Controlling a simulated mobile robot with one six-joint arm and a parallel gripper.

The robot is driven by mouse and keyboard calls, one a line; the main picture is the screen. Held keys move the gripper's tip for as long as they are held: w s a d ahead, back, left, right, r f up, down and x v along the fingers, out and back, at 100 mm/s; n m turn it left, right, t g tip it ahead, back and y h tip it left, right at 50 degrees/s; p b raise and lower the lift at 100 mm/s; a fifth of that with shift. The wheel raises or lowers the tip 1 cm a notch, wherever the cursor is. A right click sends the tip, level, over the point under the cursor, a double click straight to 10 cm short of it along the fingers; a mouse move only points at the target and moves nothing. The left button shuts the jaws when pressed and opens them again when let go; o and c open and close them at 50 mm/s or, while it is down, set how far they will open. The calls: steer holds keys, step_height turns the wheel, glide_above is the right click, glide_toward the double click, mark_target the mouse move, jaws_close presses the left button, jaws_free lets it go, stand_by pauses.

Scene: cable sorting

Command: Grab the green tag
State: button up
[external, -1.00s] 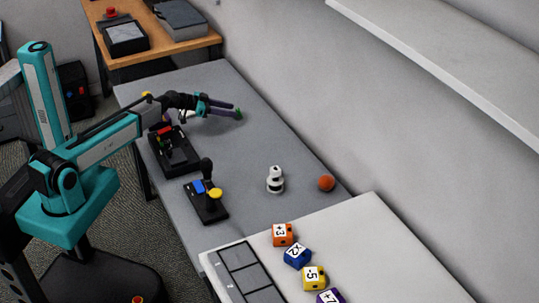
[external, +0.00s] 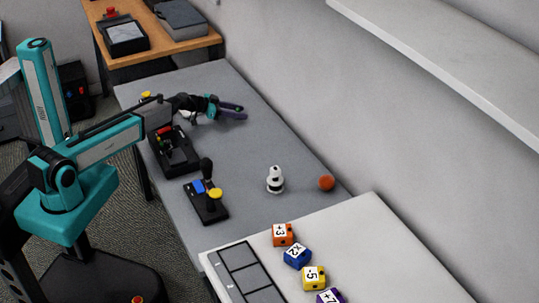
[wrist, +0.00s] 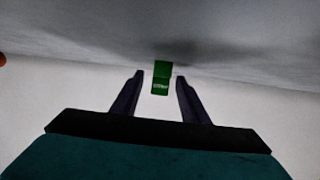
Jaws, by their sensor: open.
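The green tag (wrist: 161,78) shows in the wrist view as a small upright green piece with a pale label mark. It lies between and slightly beyond the fingertips, with a gap on each side. My gripper (wrist: 160,82) is open with two dark purple fingers, and nothing is gripped. In the external view my gripper (external: 243,112) reaches over the far part of the grey table, low near its surface. The tag is mostly hidden there by the fingers.
On the grey table (external: 240,150) stand a black box with coloured parts (external: 174,152), a joystick unit (external: 206,196), a white figure (external: 275,180) and an orange ball (external: 326,183). Numbered cubes (external: 297,254) lie on the white table. A wall runs along the right side.

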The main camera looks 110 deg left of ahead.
mark_target(238, 109)
jaws_close()
steer(key=shift+r, duration=0.15)
steer(key=shift+r+b, duration=0.5)
steer(key=shift+r, duration=4.4)
